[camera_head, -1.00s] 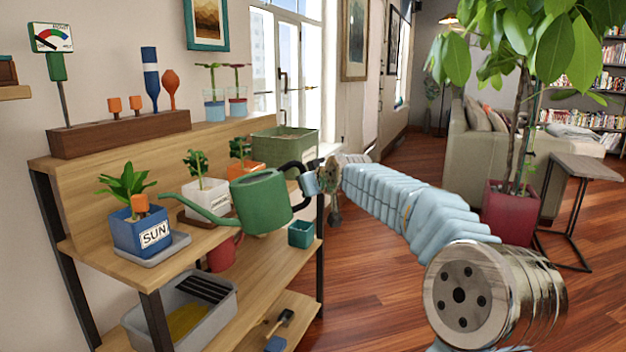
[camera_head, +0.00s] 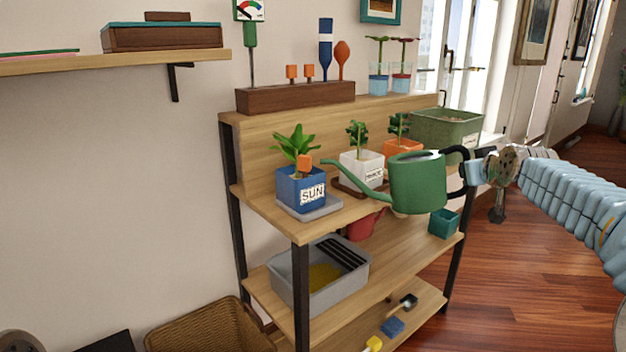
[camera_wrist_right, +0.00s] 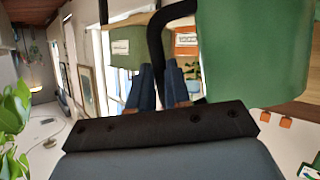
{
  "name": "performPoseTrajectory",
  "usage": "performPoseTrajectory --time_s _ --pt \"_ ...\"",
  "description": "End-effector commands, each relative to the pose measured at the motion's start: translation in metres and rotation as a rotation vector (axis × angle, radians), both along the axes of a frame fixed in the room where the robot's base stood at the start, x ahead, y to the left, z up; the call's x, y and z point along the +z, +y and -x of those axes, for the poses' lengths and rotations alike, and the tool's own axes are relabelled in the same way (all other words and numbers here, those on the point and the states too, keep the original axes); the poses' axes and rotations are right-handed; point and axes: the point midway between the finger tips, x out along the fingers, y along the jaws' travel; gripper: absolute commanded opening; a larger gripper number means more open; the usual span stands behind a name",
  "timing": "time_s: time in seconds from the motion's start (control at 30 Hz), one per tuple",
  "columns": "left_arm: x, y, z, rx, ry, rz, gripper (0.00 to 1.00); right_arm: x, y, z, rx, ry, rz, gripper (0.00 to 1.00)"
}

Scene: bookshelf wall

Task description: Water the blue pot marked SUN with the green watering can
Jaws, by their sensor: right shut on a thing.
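The blue pot marked SUN (camera_head: 290,193) stands on a grey saucer (camera_head: 322,210) at the left end of the shelf's upper board. It holds a leafy plant and an orange tag. The green watering can (camera_head: 418,184) hangs in the air in front of the shelf, roughly level, its spout pointing left toward the SUN pot. The spout tip is near the pot's plant; I cannot tell the gap in depth. My right gripper (camera_head: 480,167) is shut on the can's black handle, which also shows in the right wrist view (camera_wrist_right: 183,50). My left gripper is not in view.
A white pot (camera_head: 362,168) and an orange pot (camera_head: 402,150) with plants stand right of the SUN pot, partly behind the can. A grey tub (camera_head: 318,285) sits on the board below. A wicker basket (camera_head: 210,328) is on the floor at left.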

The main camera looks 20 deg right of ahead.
Motion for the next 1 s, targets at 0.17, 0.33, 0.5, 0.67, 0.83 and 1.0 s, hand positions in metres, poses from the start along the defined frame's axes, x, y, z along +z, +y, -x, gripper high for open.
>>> performPoseTrajectory --time_s 0.17,0.33,0.5,0.67,0.83,1.0 --pt "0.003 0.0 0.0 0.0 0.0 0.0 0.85 0.006 0.0 0.0 0.0 -0.005 0.003 0.0" --pt "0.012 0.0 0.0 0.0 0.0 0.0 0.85 0.016 0.001 0.0 0.001 0.005 0.026 0.0" --pt "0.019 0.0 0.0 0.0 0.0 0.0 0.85 0.024 0.001 0.0 0.0 0.015 0.05 0.0" --pt "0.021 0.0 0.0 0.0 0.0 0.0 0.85 0.027 0.001 -0.001 0.0 0.019 0.062 0.0" --pt "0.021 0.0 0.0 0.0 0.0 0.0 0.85 0.026 0.001 -0.001 -0.001 0.021 0.063 0.0" --pt "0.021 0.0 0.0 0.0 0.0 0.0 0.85 0.027 0.001 -0.001 0.0 0.02 0.065 0.0"
